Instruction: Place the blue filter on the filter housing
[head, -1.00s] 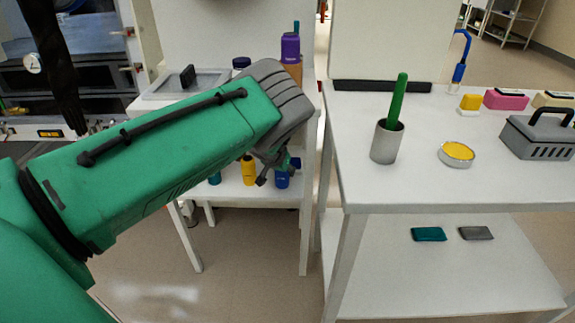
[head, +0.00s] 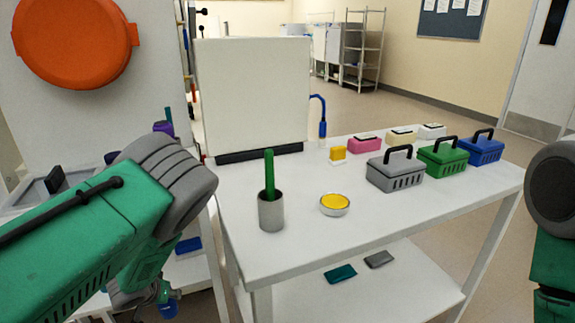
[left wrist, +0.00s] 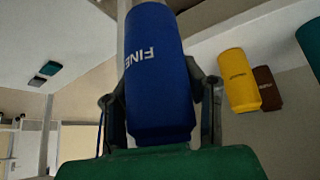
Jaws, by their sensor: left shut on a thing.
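The blue filter (left wrist: 160,75), a cylinder lettered "FINE", is held between the fingers of my left gripper (left wrist: 160,112) in the left wrist view. The lettering is upside down in that picture. In the head view my left gripper (head: 146,298) is at the lower left, below my green forearm and left of the white table. Only a small blue end of the filter (head: 168,309) shows there. I cannot pick out a filter housing with certainty in either view. My right arm is at the right edge of the head view, with its gripper out of frame.
The white table (head: 300,245) bears a grey cup (head: 271,212) with a green stick, a yellow-filled dish (head: 335,204) and several baskets. A white panel (head: 252,95) stands at its back. An orange round cover (head: 72,38) is at upper left. Yellow (left wrist: 238,80) and brown cylinders show in the wrist view.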

